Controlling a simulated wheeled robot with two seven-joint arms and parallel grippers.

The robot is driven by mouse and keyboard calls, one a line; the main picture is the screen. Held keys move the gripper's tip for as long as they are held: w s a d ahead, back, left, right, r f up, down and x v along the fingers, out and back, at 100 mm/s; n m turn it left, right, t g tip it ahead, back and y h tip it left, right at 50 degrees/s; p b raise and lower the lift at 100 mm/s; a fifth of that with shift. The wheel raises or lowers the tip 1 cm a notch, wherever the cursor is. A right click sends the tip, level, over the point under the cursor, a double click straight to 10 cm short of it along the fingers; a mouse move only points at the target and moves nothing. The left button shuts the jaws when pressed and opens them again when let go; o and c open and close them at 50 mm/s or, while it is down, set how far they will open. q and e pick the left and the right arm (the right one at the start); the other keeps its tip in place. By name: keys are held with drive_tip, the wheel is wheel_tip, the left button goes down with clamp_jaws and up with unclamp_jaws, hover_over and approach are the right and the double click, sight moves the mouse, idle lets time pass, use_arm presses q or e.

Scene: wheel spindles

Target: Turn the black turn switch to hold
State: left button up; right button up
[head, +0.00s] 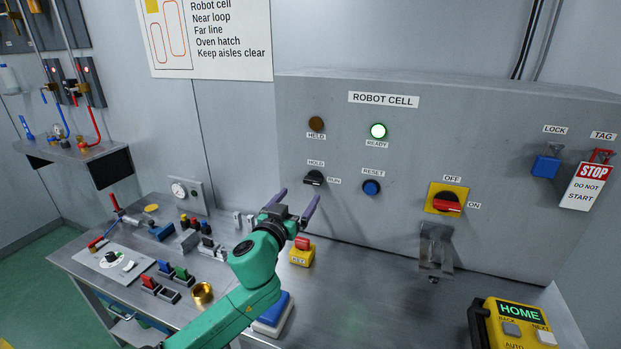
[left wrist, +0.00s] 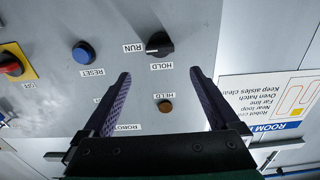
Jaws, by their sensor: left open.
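The black turn switch (head: 314,178) is on the grey robot cell panel (head: 480,130), below the HOLD label (head: 316,162) and left of the RUN label (head: 334,181). Its handle lies sideways, its end towards RUN. In the left wrist view the switch (left wrist: 160,44) appears upside down, past the fingertips and roughly centred between them. My left gripper (head: 299,194) is open and empty, its purple fingers pointing at the panel just below the switch. The fingers also show in the left wrist view (left wrist: 160,73), apart from the switch. My right gripper is not in view.
The blue reset button (head: 371,187) is right of the switch. A red on/off switch (head: 447,205) is farther right. A yellow box with a red top (head: 302,252) stands below on the bench.

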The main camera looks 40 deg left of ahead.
sight(311, 182)
use_arm(q)
drive_tip(key=x, duration=0.6)
drive_tip(key=p+x, duration=0.1)
drive_tip(key=x, duration=0.2)
drive_tip(key=shift+w+a+f, duration=0.1)
drive_tip(key=shift+w+f, duration=0.2)
drive_tip(key=shift+f, duration=0.1)
drive_tip(key=shift+s, duration=0.1)
drive_tip(key=c, duration=1.4)
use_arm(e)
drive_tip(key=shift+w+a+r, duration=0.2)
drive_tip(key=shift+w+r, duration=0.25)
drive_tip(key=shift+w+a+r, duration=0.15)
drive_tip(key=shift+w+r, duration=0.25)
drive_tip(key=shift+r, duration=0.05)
